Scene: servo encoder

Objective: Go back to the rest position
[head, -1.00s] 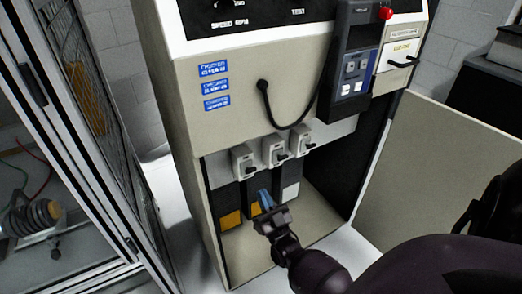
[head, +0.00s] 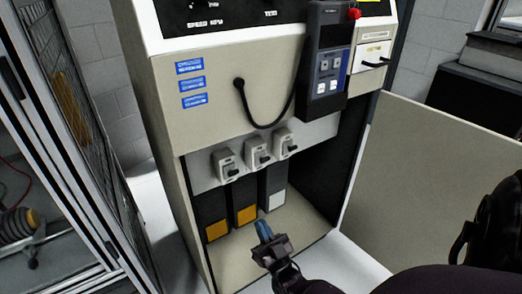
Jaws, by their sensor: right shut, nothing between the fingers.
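My right gripper (head: 264,231) is in the head view at the lower middle, with blue fingertips close together and nothing between them. It is in front of the open lower bay of the beige control cabinet (head: 218,125), below the servo units and apart from them. Three grey connectors (head: 258,154) sit in a row across the top of the bay. Below them hang dark modules, two with orange lower ends (head: 246,214) and one with a white lower end (head: 278,199). My left gripper is not in view.
The cabinet's open door (head: 430,195) stands at the right. A teach pendant (head: 325,65) with a red button hangs on the cabinet front, and a black cable (head: 262,124) loops beside it. A metal-framed mesh fence (head: 62,95) stands at the left. White floor shows between fence and cabinet.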

